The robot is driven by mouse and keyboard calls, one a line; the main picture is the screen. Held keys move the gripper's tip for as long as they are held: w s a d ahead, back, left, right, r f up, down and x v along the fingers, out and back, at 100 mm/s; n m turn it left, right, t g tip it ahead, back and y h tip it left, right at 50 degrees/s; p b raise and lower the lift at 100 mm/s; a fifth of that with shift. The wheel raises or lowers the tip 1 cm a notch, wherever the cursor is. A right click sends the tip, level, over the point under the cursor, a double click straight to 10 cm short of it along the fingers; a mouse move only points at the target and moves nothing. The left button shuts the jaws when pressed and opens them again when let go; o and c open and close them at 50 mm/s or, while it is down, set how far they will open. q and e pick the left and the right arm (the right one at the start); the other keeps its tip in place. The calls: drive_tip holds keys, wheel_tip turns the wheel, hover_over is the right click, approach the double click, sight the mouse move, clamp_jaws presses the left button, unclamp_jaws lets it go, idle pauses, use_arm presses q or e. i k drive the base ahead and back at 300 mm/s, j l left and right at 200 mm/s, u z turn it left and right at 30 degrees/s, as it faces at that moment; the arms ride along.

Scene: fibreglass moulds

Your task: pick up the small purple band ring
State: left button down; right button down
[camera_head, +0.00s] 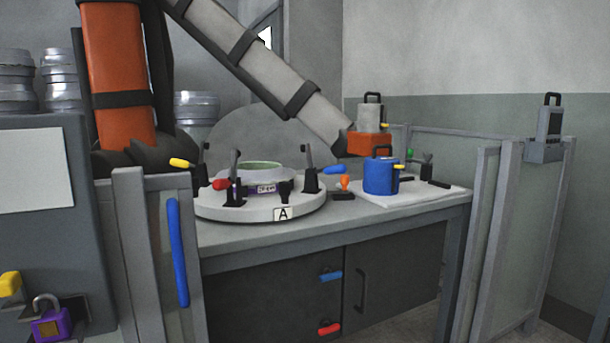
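A pale greenish-grey ring (262,172) with a purple band (266,188) and a printed white label around its side sits on the round white turntable (228,213), marked A. Black upright clamps stand around it, and the front ones cover parts of its side. I cannot tell whether the purple band is a separate ring. No other purple ring shows. Neither of my grippers is in view.
A blue canister (381,177) stands on a white mat (440,197) right of the turntable on the grey bench (345,228). A large orange and grey machine arm (262,70) reaches over the bench. Upright panels (160,250) flank it. A purple padlock (50,324) hangs at lower left.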

sight(261, 177)
drive_tip(key=i+l, duration=0.8)
drive_tip(key=i+l+u, duration=0.1)
drive_tip(key=u, duration=0.25)
drive_tip(key=l+u, duration=0.15)
drive_tip(key=u, duration=0.2)
drive_tip(key=i+l+u, duration=0.15)
drive_tip(key=u, duration=0.2)
